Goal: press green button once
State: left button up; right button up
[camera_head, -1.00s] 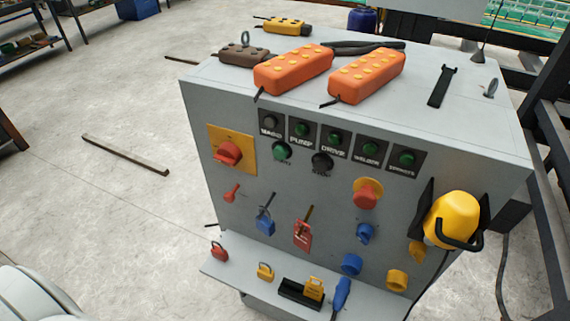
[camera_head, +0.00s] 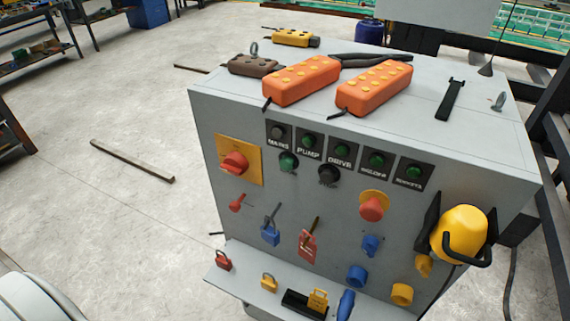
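A green button (camera_head: 288,162) sits on the front of the grey control cabinet (camera_head: 300,215), below the indicator row and left of a black knob (camera_head: 329,175). Above it are a dark MAINS lamp (camera_head: 277,132) and dark green lamps labelled PUMP (camera_head: 309,141) and DRIVE (camera_head: 341,151), with two more green lamps (camera_head: 376,160) (camera_head: 414,172) to the right. Neither of my grippers shows in the view. A white rounded part at the lower left is probably mine.
Padlocks lie on the lower shelf (camera_head: 235,285). Orange pendants (camera_head: 302,80) lie on top. The floor at left is mostly clear, with a bar (camera_head: 132,160).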

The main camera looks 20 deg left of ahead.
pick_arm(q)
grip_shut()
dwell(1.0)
